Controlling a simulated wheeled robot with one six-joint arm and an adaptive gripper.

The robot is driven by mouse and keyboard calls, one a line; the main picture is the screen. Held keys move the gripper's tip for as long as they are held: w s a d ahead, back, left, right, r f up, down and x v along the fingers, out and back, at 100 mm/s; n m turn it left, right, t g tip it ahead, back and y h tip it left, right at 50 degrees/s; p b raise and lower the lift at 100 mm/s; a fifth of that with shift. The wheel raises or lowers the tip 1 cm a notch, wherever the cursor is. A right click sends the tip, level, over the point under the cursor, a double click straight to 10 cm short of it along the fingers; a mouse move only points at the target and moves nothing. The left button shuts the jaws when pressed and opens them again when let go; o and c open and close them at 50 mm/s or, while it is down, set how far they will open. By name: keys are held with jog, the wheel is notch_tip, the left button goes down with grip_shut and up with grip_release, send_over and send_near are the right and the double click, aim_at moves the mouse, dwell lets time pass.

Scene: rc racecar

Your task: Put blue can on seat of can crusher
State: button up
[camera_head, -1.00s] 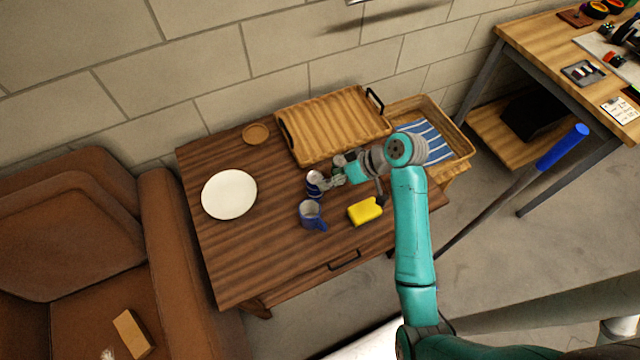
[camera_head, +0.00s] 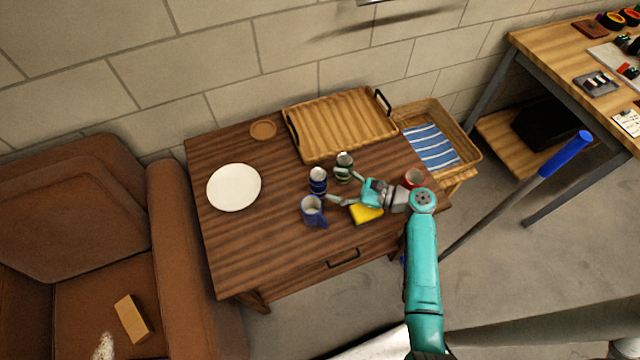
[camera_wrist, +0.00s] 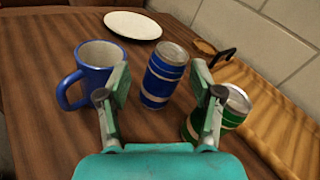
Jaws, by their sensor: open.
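The blue can (camera_head: 318,181) stands upright on the dark wooden table, with blue and silver bands. In the wrist view the blue can (camera_wrist: 165,76) is ahead of my gripper, between the finger directions and beyond the tips. My gripper (camera_head: 335,186) is open and empty, to the right of the can. In the wrist view its fingers (camera_wrist: 162,88) are spread wide. The left finger overlaps the blue mug, and the right overlaps the green can. I cannot make out a can crusher seat; a long rod with a blue handle (camera_head: 565,152) leans at the right.
A blue mug (camera_head: 312,212) and a green can (camera_head: 344,168) stand close beside the blue can.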

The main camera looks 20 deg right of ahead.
jog(key=d+m+t, duration=0.1)
jog(key=m+t, duration=0.1)
jog(key=m, duration=0.2)
send_over(318, 188)
jog(key=shift+f+m, duration=0.3)
jog(key=c, duration=0.6)
jog(key=shift+r, duration=0.1)
jog(key=shift+c, duration=0.2)
